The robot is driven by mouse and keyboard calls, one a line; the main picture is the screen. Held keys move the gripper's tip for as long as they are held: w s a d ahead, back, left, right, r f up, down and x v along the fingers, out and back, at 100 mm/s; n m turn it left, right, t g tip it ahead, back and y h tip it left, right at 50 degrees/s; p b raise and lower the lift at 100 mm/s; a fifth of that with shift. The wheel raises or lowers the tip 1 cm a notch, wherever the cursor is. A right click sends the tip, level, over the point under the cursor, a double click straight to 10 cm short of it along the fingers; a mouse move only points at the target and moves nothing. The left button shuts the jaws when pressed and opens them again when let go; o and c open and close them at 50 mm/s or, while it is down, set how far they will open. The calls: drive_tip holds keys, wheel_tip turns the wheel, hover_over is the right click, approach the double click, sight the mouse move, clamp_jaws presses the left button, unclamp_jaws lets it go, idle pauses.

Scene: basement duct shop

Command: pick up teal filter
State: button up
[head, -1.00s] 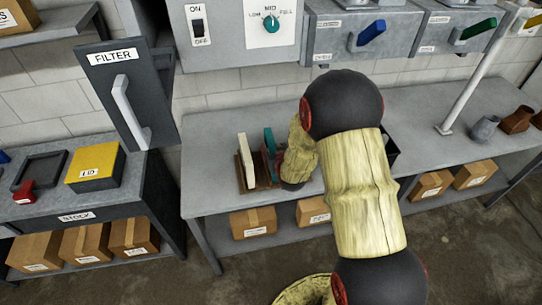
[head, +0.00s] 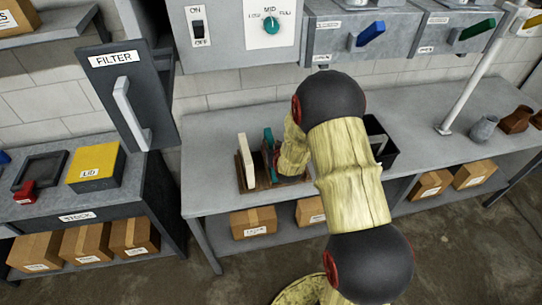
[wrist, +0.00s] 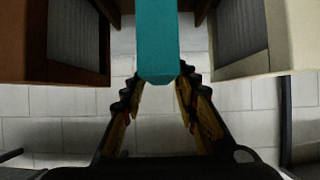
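The teal filter (head: 268,139) stands upright in a brown rack (head: 253,186) on the workbench, to the right of a cream filter (head: 245,160). In the wrist view the teal filter (wrist: 158,42) comes down the middle, between a brown-framed filter (wrist: 92,45) on the left and the cream filter (wrist: 277,45) on the right. My gripper (wrist: 159,80) is open, its two fingertips one on each side of the teal filter's near end. Narrow gaps seem to remain; I cannot tell whether either finger touches. In the head view my arm hides the gripper and part of the rack.
A black bin (head: 380,145) stands right of the rack, partly behind my arm. The grey workbench (head: 210,140) has bare room left of the rack. A dark FILTER door (head: 125,95) hangs open at the left.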

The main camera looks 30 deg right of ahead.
drive_tip(key=c, duration=0.6)
clamp_jaws()
